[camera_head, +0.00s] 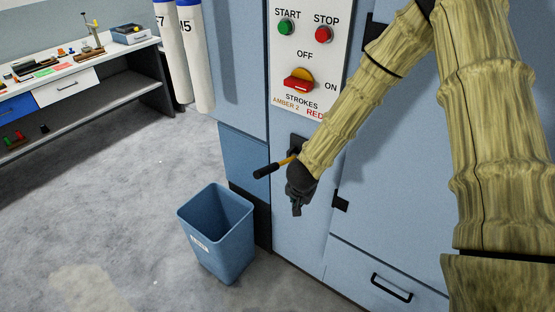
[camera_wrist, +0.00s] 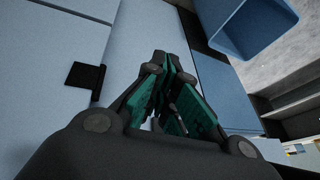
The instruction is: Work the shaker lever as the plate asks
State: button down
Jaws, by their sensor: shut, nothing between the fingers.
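The plate (camera_head: 305,60) on the blue machine front reads START, STOP, OFF, ON and STROKES, with AMBER 2 and RED below. My arm hides the figure after RED. An amber disc (camera_head: 303,74) shows behind a red switch handle (camera_head: 297,86). The shaker lever (camera_head: 266,171), with a black grip and a yellow-orange shaft, sticks out to the left below the plate. My gripper (camera_head: 296,211) is shut and empty, pointing down just right of the lever and overlapping its shaft end; contact cannot be told. In the wrist view its fingers (camera_wrist: 163,62) meet, and I cannot make out the lever.
A blue bin (camera_head: 222,242) stands on the floor below and left of the lever. A drawer with a black handle (camera_head: 391,288) is at lower right. A workbench (camera_head: 85,68) with small items and two white cylinders (camera_head: 184,55) are at upper left. Open floor lies left.

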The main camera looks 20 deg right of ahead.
jog(key=w+r+m, duration=0.1)
jog(key=w+r, duration=0.3)
jog(key=r, duration=0.3)
jog(key=w+r+m+t+y+p, duration=0.1)
jog(key=w+r+m, duration=0.1)
jog(key=w+r, duration=0.2)
jog(key=w+r+m, duration=0.1)
jog(key=w+r, duration=0.3)
jog(key=r, duration=0.6)
jog(key=shift+w+r+t+y, duration=0.3)
jog(key=shift+r+t, duration=0.05)
jog(key=shift+t, duration=0.05)
jog(key=shift+f, duration=0.1)
jog(key=b, duration=0.8)
send_over(283, 162)
jog(key=f, duration=0.6)
jog(key=shift+w+d, duration=0.4)
jog(key=shift+s+a+f+b, duration=0.2)
jog(key=shift+f+b, duration=0.1)
jog(key=shift+f, duration=0.25)
jog(key=shift+s+a+f+b, duration=0.1)
jog(key=shift+a+f+b, duration=0.15)
jog(key=shift+f, duration=0.25)
jog(key=shift+f, duration=0.1)
jog(key=shift+s+f, duration=0.15)
jog(key=shift+f, duration=0.15)
